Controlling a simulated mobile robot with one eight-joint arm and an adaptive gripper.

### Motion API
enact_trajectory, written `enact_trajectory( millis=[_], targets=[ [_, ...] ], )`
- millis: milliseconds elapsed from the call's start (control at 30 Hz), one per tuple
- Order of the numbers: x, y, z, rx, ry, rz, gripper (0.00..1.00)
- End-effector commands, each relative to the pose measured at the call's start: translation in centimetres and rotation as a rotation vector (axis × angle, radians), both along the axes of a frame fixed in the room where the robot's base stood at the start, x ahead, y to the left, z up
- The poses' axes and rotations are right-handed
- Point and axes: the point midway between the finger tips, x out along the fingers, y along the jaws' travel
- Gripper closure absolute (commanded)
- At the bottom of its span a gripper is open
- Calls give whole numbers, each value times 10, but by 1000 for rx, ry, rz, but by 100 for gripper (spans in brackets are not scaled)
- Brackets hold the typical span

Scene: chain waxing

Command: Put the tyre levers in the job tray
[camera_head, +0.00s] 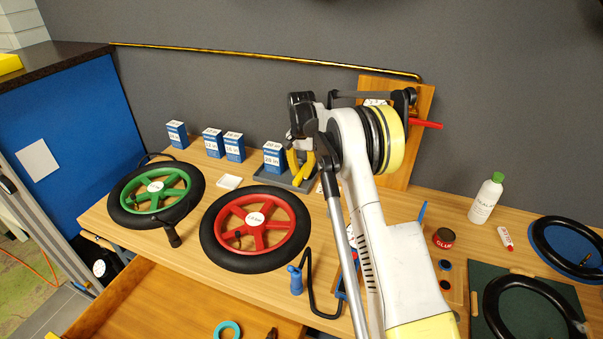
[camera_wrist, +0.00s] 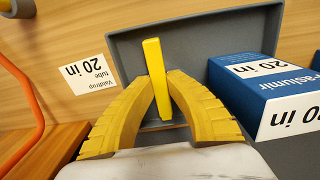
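A yellow tyre lever (camera_wrist: 154,60) stands between the yellow fingertips of my gripper (camera_wrist: 160,82) in the wrist view. Both fingers lean in against its sides, so the gripper looks shut on it. The lever is over the grey job tray (camera_wrist: 128,45), steeply tilted; whether its lower end touches the tray floor is unclear. In the head view my gripper (camera_head: 300,165) points down at the grey tray (camera_head: 262,178), and my arm hides part of it. No other tyre lever shows clearly.
A blue 20 in tube box (camera_wrist: 255,85) stands in the tray, to the right of my gripper. More blue boxes (camera_head: 233,147) stand to the left. A red-rimmed wheel (camera_head: 255,228) and a green-rimmed wheel (camera_head: 155,198) lie in front. A drawer (camera_head: 165,305) stands open below.

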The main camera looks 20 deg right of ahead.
Motion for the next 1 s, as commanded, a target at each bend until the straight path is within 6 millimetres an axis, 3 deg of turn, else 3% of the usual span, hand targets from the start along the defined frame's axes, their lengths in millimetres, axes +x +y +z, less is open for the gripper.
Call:
enact_trajectory(
  millis=[33,67,467,800,1000],
  targets=[
    [0,0,0,0,0,0,72],
    [0,0,0,0,0,0,66],
    [0,0,9,0,0,0,66],
    [0,0,82,0,0,0,66],
    [0,0,114,0,0,0,66]
  ],
)
